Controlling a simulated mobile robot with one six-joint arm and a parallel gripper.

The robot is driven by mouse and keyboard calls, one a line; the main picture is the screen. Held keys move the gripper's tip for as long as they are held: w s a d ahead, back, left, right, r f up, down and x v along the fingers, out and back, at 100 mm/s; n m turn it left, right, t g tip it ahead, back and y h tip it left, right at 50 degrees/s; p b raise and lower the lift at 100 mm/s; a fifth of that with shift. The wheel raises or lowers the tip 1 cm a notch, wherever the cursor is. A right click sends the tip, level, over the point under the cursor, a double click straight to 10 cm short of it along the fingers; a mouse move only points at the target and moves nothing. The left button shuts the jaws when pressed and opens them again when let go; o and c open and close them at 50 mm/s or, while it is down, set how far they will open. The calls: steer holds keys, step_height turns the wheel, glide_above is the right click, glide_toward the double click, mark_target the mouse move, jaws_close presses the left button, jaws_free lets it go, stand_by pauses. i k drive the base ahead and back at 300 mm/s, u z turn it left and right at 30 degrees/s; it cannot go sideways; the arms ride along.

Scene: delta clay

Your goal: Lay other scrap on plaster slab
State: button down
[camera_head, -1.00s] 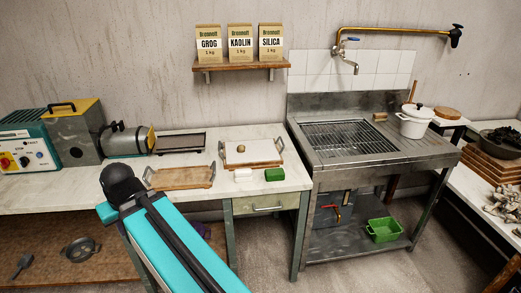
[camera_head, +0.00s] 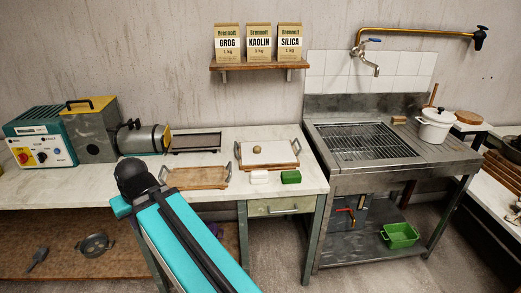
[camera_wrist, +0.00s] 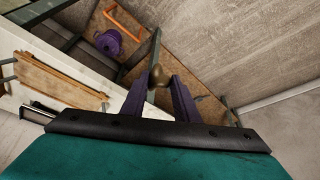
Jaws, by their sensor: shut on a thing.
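The plaster slab (camera_head: 283,158) is a white plate on a wooden board with grey handles, on the worktop in the head view. One small tan scrap (camera_head: 257,149) lies on it, left of the middle. In the wrist view my gripper (camera_wrist: 158,84) has its two purple fingers shut on another brownish, rounded scrap (camera_wrist: 157,74) at their tips. My gripper and this held scrap are hidden in the head view, where only my teal arm shows in front of the worktop.
A bare wooden board (camera_head: 200,177) with handles lies left of the slab. A white block (camera_head: 259,178) and a green block (camera_head: 291,177) lie in front of the slab. A steel sink (camera_head: 365,142) stands to the right. A purple pot (camera_wrist: 109,42) shows below in the wrist view.

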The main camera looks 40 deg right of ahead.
mark_target(278, 151)
steer(key=i, duration=0.9)
steer(key=z, duration=0.05)
